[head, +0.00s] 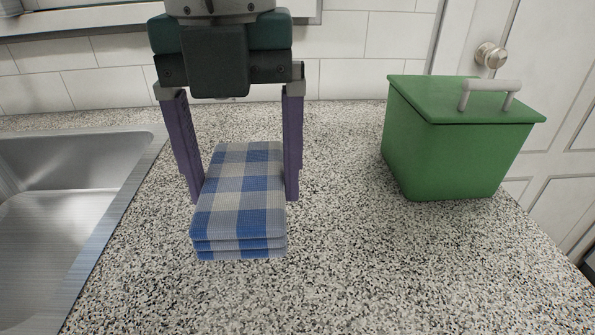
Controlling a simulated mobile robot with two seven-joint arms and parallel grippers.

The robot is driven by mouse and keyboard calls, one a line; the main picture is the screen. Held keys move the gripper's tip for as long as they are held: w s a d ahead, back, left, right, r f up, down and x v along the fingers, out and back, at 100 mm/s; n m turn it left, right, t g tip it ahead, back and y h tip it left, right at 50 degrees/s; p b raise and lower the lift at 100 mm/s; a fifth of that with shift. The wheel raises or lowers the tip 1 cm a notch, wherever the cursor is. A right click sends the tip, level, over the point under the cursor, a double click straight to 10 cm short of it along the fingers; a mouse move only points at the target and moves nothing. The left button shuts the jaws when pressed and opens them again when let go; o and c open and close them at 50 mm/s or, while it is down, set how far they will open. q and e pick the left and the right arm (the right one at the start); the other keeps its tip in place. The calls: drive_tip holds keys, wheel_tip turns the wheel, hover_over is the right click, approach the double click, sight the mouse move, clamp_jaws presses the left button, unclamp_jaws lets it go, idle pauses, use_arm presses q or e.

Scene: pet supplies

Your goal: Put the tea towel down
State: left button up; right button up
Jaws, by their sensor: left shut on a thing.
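The tea towel (240,205) is a folded stack of blue and white checked cloth. It lies flat, on or very close to the speckled countertop (340,260); I cannot tell whether a small gap remains under it. My left gripper (244,190) comes down from above, with one purple finger on each long side of the towel. It is shut on the towel near its far half. The towel's far end lies between the fingers. My right gripper is not in view.
A steel sink (75,170) is set into the counter at the left. A green lidded bin (450,150) with a grey handle stands at the right. A tiled wall is behind, and a white door with a knob (491,55) is at the far right. The front counter is clear.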

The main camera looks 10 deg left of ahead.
use_arm(q)
hover_over(257, 266)
wheel_tip(257, 266, down, 6)
drive_tip(key=shift+r, duration=0.25)
drive_tip(key=shift+f, duration=1.8)
drive_tip(key=o, duration=1.1)
drive_tip(key=shift+o, duration=0.2)
drive_tip(key=shift+f, duration=0.1)
drive_tip(key=shift+f+b, duration=0.25)
drive_tip(key=shift+b, duration=0.4)
wheel_tip(257, 266, up, 10)
drive_tip(key=shift+s+a+r+p, duration=0.15)
drive_tip(key=shift+p, duration=0.5)
